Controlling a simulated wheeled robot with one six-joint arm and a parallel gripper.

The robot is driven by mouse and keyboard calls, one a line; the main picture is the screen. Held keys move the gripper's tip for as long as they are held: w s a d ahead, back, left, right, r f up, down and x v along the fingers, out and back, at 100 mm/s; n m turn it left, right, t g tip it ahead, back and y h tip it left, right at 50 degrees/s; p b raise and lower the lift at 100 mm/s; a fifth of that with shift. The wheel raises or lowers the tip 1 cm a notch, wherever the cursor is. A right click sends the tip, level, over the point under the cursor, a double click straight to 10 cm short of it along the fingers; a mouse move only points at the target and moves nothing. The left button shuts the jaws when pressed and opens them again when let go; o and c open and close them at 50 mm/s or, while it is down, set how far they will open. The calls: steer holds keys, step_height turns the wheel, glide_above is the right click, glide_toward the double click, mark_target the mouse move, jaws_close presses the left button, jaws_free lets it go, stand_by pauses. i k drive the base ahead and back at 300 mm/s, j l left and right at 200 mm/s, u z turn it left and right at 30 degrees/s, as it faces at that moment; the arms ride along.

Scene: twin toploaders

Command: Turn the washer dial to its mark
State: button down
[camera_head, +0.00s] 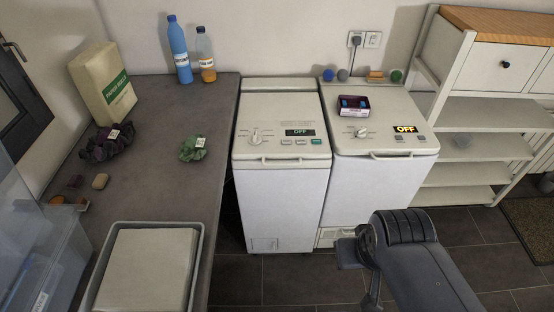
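Two white toploading machines stand side by side. The left machine (283,190) has a white dial (255,136) at the left of its top panel and a dark display (300,132) reading OFF. The right machine (375,180) has a similar dial (361,132) and an amber-lit display (405,129) reading OFF. Both lids are shut. I cannot tell which one is the washer, and the marks around the dials are too small to read. My dark arm shows at the lower right, in front of the right machine. My gripper is not in view.
A small box (353,105) sits on the right machine's lid; small items stand behind it. A grey counter (165,185) at the left holds bottles, a carton (103,83), cloths and a tray (199,262). White shelves (480,110) stand right. Dark tiled floor (290,280) in front is clear.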

mark_target(255, 140)
steer(key=i+j, duration=0.2)
steer(key=i, duration=0.4)
steer(key=i+j+u, duration=0.1)
steer(key=i, duration=0.5)
